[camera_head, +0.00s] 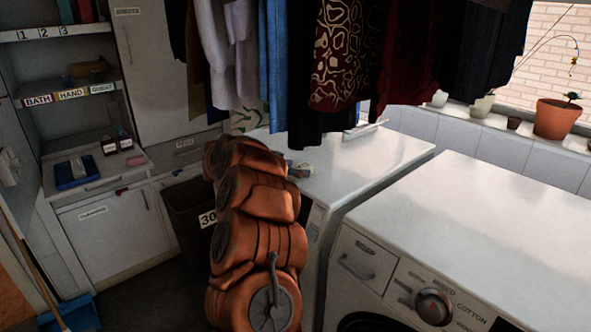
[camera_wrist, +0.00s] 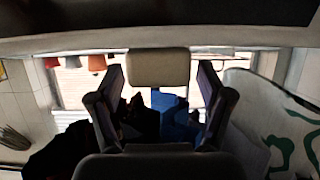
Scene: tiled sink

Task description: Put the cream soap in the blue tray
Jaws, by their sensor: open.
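The cream soap (camera_wrist: 158,67) is a beige block with rounded edges in the wrist view, which shows the room upside down. It appears against a pale surface, between the two fingers of my gripper (camera_wrist: 162,85). The fingers are apart, with a gap on each side of the soap; I cannot tell how deep it sits between them. In the head view my orange arm reaches over the far white machine top, and a small grey part of my gripper (camera_head: 299,170) shows beside it. I cannot make out the soap there. The blue tray (camera_head: 62,183) lies on the left counter, with something pale in it.
Clothes (camera_head: 340,60) hang above the far machine top (camera_head: 375,160). A nearer washing machine (camera_head: 480,220) stands at right. A dark bin (camera_head: 190,215) stands between my arm and the left cabinet.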

